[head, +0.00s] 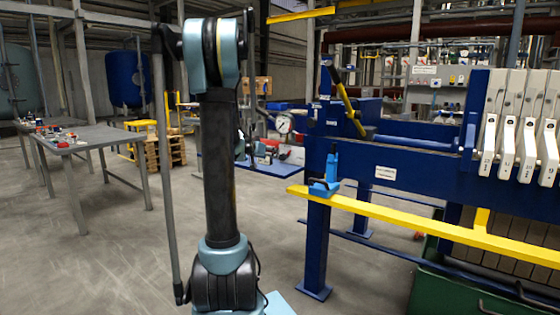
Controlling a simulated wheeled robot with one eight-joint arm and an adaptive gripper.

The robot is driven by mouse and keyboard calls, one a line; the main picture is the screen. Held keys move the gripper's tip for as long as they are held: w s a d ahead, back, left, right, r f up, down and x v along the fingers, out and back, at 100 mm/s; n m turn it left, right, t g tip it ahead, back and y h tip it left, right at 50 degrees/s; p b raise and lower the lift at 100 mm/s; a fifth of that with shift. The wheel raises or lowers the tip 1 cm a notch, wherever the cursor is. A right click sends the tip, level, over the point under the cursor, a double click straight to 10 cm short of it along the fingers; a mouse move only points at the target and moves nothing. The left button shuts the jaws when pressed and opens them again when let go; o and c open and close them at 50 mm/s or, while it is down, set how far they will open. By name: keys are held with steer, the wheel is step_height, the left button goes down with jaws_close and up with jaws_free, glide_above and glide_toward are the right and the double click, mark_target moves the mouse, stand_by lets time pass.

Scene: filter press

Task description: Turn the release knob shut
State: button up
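I cannot pick out the release knob for certain in the head view. A small bright blue upright device (328,178) sits at the left end of the yellow rail, in front of the press's blue frame (400,163). A knob on it is too small to make out. A round pressure gauge (284,124) is left of the frame's blue post. A yellow and black lever (345,97) leans above the frame. My arm stands upright left of centre, apart from the press in the picture. My gripper is not in view.
The yellow rail (400,219) runs along the press front. White plate handles (507,148) stand at the right, above a green bin (440,294). Grey tables (100,134) with small items stand at the left. Open floor (120,250) lies between the tables and the press.

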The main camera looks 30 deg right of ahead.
mark_target(282, 157)
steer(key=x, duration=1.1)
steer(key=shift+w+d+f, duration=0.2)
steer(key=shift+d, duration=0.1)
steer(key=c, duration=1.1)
